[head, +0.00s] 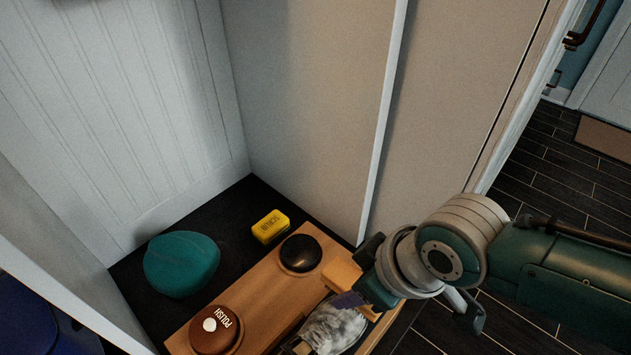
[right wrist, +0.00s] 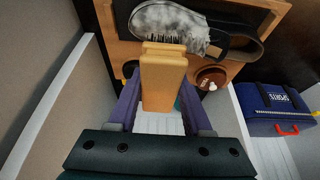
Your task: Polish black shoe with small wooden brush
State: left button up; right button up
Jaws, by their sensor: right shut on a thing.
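My right gripper (head: 362,284) is shut on a small wooden brush (head: 341,273), held above the right part of a wooden shoe-care box. In the right wrist view the brush (right wrist: 162,82) stands between the two purple fingers; its bristles cannot be made out. A dark shoe (head: 332,331), mostly covered in streaky grey-white, lies at the box, partly cut off by the lower edge. The shoe also shows in the right wrist view (right wrist: 170,24), just beyond the brush; I cannot tell whether they touch. My left gripper is not in view.
The wooden box (head: 257,294) carries a round black tin (head: 300,253) and a brown polish tin (head: 214,330). A yellow box (head: 270,227) and a teal pouch (head: 181,264) lie behind it. Walls close in behind. A blue sports bag (right wrist: 276,110) lies right in the wrist view.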

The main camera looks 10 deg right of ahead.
jog(key=shift+s+a+f+b, duration=0.1)
jog(key=shift+f+b, duration=1)
jog(key=shift+f, duration=0.25)
jog(key=shift+s+a+f+b, duration=0.1)
jog(key=shift+s+f+b, duration=0.05)
jog(key=shift+f+b, duration=1.1)
jog(key=shift+s+a+f+b, duration=0.1)
jog(key=shift+f+b, duration=0.9)
jog(key=shift+f, duration=0.4)
jog(key=shift+r, duration=0.15)
jog(key=shift+r+p, duration=0.55)
jog(key=shift+p, duration=0.15)
jog(key=shift+w, duration=0.15)
jog(key=shift+w+d, duration=0.25)
jog(key=shift+d, duration=0.1)
jog(key=shift+f+b, duration=0.1)
jog(key=shift+b, duration=0.2)
jog(key=shift+f+b, duration=0.6)
jog(key=shift+f, duration=0.05)
